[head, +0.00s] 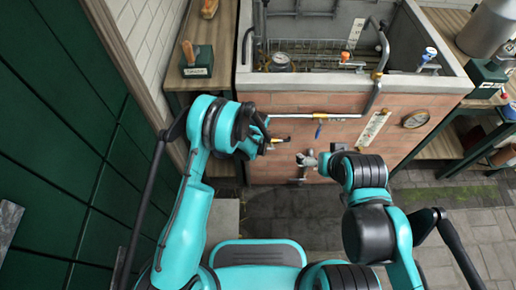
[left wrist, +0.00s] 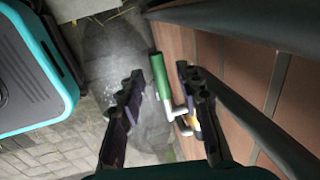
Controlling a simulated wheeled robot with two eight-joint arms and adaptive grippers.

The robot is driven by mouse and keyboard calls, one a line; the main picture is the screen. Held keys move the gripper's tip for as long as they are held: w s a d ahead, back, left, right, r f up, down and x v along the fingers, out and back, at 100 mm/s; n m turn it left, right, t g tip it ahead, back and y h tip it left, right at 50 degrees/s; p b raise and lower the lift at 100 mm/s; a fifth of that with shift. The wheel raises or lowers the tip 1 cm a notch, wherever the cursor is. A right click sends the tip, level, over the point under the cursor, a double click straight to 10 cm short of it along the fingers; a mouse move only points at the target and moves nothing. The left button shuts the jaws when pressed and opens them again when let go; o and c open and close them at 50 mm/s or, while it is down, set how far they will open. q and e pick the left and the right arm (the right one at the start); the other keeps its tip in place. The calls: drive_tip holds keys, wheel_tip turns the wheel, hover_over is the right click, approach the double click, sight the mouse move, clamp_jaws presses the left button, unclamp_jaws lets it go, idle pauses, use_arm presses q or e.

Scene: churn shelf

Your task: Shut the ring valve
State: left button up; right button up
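A green-handled valve (left wrist: 160,76) on a grey pipe shows in the left wrist view, next to the brick wall; I cannot read any label that names it the ring valve. My left gripper (left wrist: 160,105) is open, with one dark finger on each side of the view. The green handle shows beyond the fingertips, nearer the right finger; I cannot tell whether they touch. In the head view my left gripper (head: 275,143) is close to the brick front. My right gripper (head: 308,159) is just right of it; its fingers are too small to read.
A blue-handled tap (head: 318,131) sits on the pipe along the brick front (head: 275,100). A basin rim (head: 350,80) is above, with an orange-topped fitting (head: 345,57) inside. A green box (head: 198,62) stands on the left shelf.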

use_arm(q)
clamp_jaws()
drive_tip(key=shift+d+r, duration=0.1)
drive_tip(key=r+y, duration=0.1)
drive_tip(key=y, duration=0.1)
drive_tip(key=d+r+y, duration=0.1)
drive_tip(key=y, duration=0.1)
drive_tip(key=shift+d, duration=0.15)
drive_tip(key=shift+d+r+m+y, duration=0.2)
drive_tip(key=shift+d+r+y, duration=0.1)
drive_tip(key=shift+y, duration=0.45)
drive_tip(key=shift+d+r+m+y, duration=0.2)
drive_tip(key=shift+d+y, duration=0.05)
drive_tip(key=shift+y, duration=0.5)
